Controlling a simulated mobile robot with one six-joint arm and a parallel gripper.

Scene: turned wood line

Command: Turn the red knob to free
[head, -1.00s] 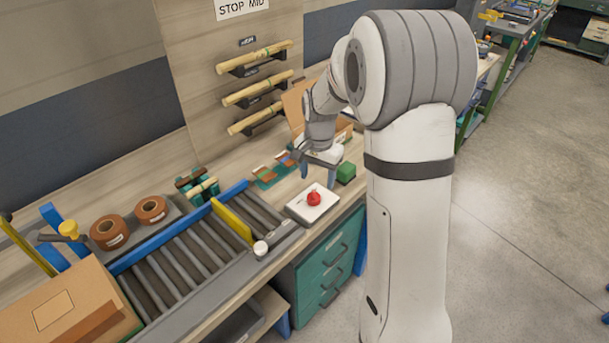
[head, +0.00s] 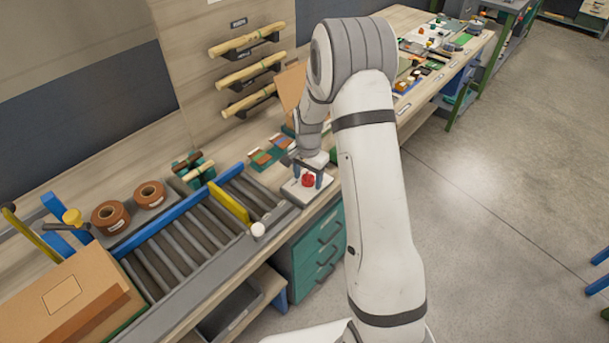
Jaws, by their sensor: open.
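The red knob (head: 308,181) sits on a pale square plate (head: 293,194) on the bench, right of the roller conveyor. My gripper (head: 305,178) points down over the knob, with one blue-grey finger at its left and one at its right. The jaws are open; I cannot tell whether either finger touches the knob. The knob's pointer and any position marks on the plate are too small to read here.
The roller conveyor (head: 183,243) with a yellow bar (head: 229,202) lies to the left. A green drawer unit (head: 318,252) is below the bench. Turned wood pieces (head: 250,72) hang on the back panel.

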